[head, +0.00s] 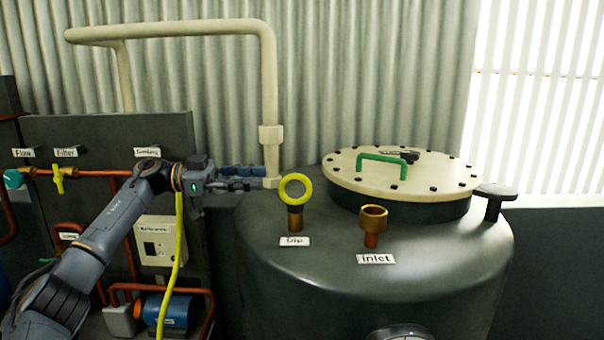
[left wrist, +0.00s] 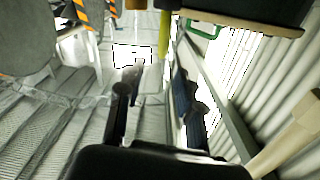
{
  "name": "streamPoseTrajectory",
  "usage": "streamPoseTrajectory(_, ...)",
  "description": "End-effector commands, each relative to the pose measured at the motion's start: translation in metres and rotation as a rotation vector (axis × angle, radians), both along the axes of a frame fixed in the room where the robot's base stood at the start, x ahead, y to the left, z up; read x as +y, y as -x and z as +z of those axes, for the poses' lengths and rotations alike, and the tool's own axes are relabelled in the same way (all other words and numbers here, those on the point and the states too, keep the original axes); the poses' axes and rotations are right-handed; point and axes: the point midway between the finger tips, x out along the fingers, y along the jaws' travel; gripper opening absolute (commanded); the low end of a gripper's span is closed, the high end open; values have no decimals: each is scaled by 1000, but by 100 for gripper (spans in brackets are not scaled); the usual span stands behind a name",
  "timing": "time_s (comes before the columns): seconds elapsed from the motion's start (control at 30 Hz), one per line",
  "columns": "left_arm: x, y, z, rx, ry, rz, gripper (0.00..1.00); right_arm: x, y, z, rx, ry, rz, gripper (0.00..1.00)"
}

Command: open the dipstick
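The dipstick (head: 309,190) has a yellow ring handle standing upright on a brass-coloured neck (head: 295,219) on the tank top, behind the "Dip" label (head: 295,241). A yellow piece that looks like the ring edge-on shows at the upper middle of the left wrist view (left wrist: 164,36). My left gripper (head: 262,179) comes in from the left, its tips just left of the ring and apparently apart from it. In the left wrist view its two fingers (left wrist: 156,98) stand wide apart with nothing between them. My right gripper is in neither view.
The dark tank (head: 340,290) carries a brass inlet cup (head: 373,217) and a bolted cream lid (head: 345,170) with a green handle (head: 383,158). A cream pipe (head: 270,90) comes down behind the gripper. A pipe panel (head: 90,135) stands at left.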

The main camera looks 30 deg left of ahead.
Motion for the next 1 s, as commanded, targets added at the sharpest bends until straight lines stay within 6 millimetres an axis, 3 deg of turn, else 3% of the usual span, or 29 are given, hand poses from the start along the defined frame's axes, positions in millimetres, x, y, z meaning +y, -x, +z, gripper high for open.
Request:
streamPoseTrajectory(0.2,-43,-25,3,1,2,-5,36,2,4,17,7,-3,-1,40)
streamPoseTrajectory(0.4,-69,-42,2,1,2,-3,36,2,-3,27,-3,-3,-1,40)
streamPoseTrajectory(0.87,-81,-50,0,0,1,0,36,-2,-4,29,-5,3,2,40)
streamPoseTrajectory(1.0,-81,-50,0,0,1,0,11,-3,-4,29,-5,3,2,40)
